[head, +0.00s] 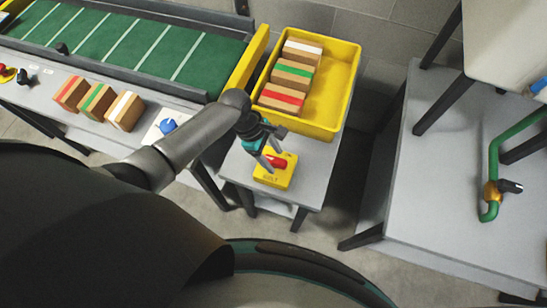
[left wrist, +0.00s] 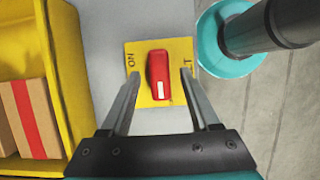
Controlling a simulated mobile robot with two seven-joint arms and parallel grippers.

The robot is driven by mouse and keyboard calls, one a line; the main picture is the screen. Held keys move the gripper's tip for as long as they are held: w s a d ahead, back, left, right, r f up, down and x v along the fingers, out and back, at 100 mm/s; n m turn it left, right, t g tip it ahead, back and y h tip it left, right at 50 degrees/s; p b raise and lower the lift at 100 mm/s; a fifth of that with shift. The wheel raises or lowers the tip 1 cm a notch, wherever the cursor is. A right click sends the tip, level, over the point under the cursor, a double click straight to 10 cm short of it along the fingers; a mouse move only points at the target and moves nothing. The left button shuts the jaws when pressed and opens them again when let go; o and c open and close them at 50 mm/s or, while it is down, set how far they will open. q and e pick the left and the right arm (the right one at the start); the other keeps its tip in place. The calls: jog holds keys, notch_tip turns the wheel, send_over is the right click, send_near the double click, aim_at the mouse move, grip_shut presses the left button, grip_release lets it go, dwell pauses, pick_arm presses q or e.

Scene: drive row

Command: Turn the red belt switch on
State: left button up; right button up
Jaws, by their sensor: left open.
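The red belt switch (head: 278,162) is a red knob on a yellow box (head: 270,181) on a small grey table; the box's front is lettered BELT. In the left wrist view the red knob (left wrist: 159,70) has a white mark at its lower end, pointing toward my gripper's palm. The word ON is at the left of the yellow plate (left wrist: 146,101); the mark does not point at it. My left gripper (head: 272,155) is open above the box, its fingers on either side of the knob with a visible gap on both sides. My right gripper is not in view.
A yellow crate (head: 343,87) with several striped boxes stands behind the switch on the table (head: 318,160). A green conveyor (head: 130,42) lies left, with boxes and a blue knob (head: 168,126) in front. A grey table with a green pipe (head: 494,160) stands right.

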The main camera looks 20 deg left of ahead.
pick_arm(q)
jog(key=shift+d+f, duration=0.1)
jog(key=shift+f, duration=0.15)
grip_shut()
dwell(0.4)
